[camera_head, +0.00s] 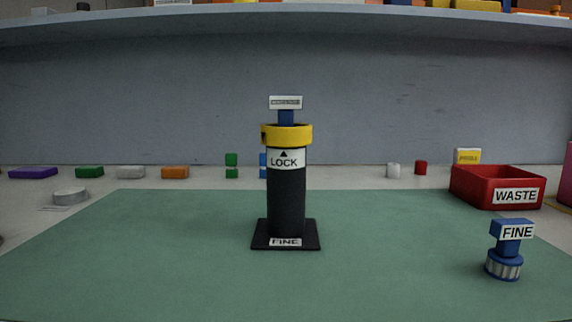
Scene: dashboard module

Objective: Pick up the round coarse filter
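I cannot make out a filter labelled coarse. A black cylinder housing (287,200) stands upright on a square base labelled FINE. It has a yellow collar (287,136) and a white LOCK label with an arrow. A blue handle (286,117) with a small label plate (286,102) rises from its top; that label is too small to read. A round blue-and-white filter (504,262) with a label reading FINE stands upright on the green mat at the right. Neither of my grippers shows clearly in the head view.
A red WASTE bin (496,186) stands at the back right of the green mat (150,260). Several small coloured blocks and a yellow-labelled box (467,156) line the back. A shelf (200,27) overhangs. The front mat is clear.

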